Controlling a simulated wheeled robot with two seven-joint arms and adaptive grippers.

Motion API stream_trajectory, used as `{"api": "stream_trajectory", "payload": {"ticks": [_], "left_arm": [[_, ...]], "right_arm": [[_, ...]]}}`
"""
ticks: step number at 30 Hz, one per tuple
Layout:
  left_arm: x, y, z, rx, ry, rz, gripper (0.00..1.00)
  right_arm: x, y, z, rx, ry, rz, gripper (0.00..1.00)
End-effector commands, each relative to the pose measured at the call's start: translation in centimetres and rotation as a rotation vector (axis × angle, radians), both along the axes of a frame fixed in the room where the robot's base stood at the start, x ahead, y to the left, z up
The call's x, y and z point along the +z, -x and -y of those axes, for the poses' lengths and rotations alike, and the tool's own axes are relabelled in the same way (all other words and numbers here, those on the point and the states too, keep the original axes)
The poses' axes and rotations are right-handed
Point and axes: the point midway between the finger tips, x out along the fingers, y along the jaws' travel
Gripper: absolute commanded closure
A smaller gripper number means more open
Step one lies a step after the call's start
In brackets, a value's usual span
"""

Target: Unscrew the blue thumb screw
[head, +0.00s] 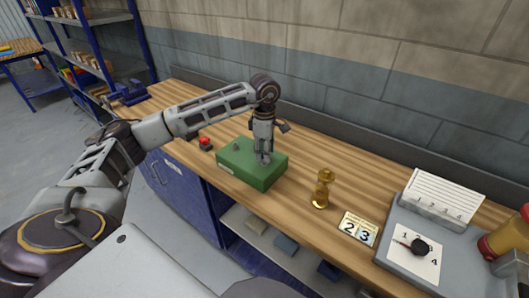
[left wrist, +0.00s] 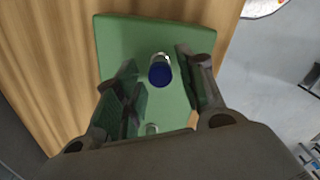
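The blue thumb screw (left wrist: 160,74) stands up from the green block (left wrist: 118,35) in the left wrist view, its blue head facing the camera. The green block also shows on the bench in the head view (head: 245,170). My left gripper (head: 263,158) points down over the right part of the block. In the left wrist view its fingers (left wrist: 160,88) are spread on either side of the screw, with gaps showing, so it looks open. In the head view the gripper hides the blue screw. A second, grey-green screw (left wrist: 152,128) shows between the fingers, nearer the palm. My right gripper is not in view.
On the wooden bench (head: 300,205) stand a red button (head: 205,143) left of the block and a brass hourglass-like piece (head: 322,188) right of it. Number cards (head: 358,229) and a grey tray with a dial (head: 420,246) lie further right. A brick wall is behind.

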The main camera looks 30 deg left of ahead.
Motion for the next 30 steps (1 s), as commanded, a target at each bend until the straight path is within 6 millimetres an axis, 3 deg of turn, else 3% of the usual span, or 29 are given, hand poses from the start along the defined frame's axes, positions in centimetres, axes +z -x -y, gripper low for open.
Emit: {"api": "stream_trajectory", "payload": {"ticks": [9, 27, 30], "left_arm": [[-0.03, 0.01, -0.02, -0.140, -0.001, 0.000, 0.61], [0.04, 0.01, -0.02, -0.145, -0.001, 0.000, 0.61], [0.04, 0.01, -0.02, -0.145, -0.001, 0.000, 0.71]], "right_arm": [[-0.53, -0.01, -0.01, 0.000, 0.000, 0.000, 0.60], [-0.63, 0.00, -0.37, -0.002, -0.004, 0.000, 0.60], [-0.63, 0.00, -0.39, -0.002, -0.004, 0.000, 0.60]]}}
